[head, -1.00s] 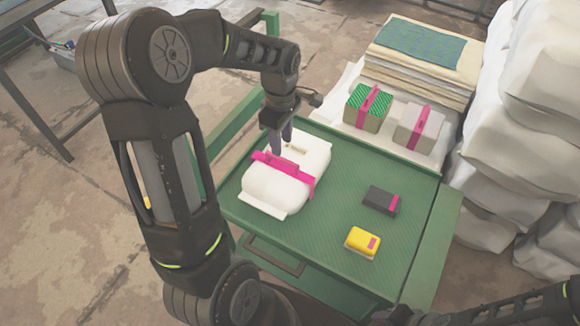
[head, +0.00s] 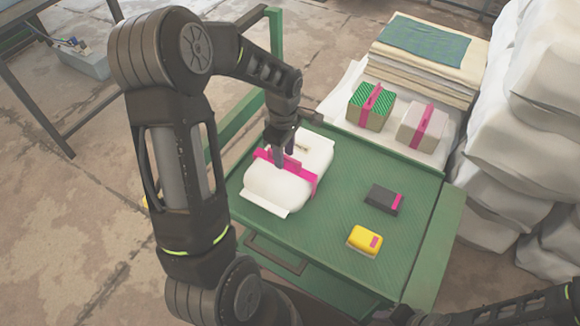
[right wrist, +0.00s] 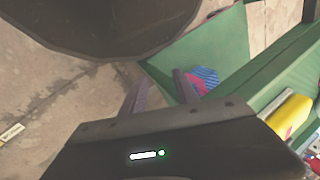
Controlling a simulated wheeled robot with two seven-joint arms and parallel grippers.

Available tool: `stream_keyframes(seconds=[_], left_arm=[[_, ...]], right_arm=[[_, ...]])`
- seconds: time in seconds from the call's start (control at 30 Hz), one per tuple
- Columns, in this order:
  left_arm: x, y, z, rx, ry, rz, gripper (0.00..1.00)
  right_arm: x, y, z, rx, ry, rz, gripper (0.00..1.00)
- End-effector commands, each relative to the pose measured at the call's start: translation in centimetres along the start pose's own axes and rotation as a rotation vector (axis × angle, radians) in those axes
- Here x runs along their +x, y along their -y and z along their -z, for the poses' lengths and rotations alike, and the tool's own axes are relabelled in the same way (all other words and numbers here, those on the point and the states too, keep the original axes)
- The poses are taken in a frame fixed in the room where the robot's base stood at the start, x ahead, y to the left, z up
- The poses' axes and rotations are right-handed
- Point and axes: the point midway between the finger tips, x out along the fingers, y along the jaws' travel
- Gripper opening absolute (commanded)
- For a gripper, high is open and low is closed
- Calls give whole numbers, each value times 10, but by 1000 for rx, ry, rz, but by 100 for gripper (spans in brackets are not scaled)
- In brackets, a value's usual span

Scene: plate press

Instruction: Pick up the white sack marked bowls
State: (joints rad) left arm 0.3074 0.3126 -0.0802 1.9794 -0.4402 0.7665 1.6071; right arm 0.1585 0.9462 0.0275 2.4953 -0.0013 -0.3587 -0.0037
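The white sack (head: 272,187) lies on the left of the green table, with a pink band across it.
A black box (head: 383,198) and a yellow box (head: 364,240) lie on the green table (head: 330,225). Two pink-strapped blocks, one green-topped (head: 371,106) and one grey (head: 422,127), stand behind it. White sacks (head: 520,160) are piled at right.

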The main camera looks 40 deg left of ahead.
Motion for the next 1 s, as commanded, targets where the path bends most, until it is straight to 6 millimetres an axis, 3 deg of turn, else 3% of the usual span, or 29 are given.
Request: stream_keyframes(seconds=[0.13,0.7,1.0], left_arm=[[11,0,0,-1,1,0,36],[11,0,0,0,1,-1,36],[11,0,0,0,1,-1,13]], right_arm=[[1,0,0,0,0,0,36],[1,0,0,0,0,0,36],[1,0,0,0,0,0,36]])
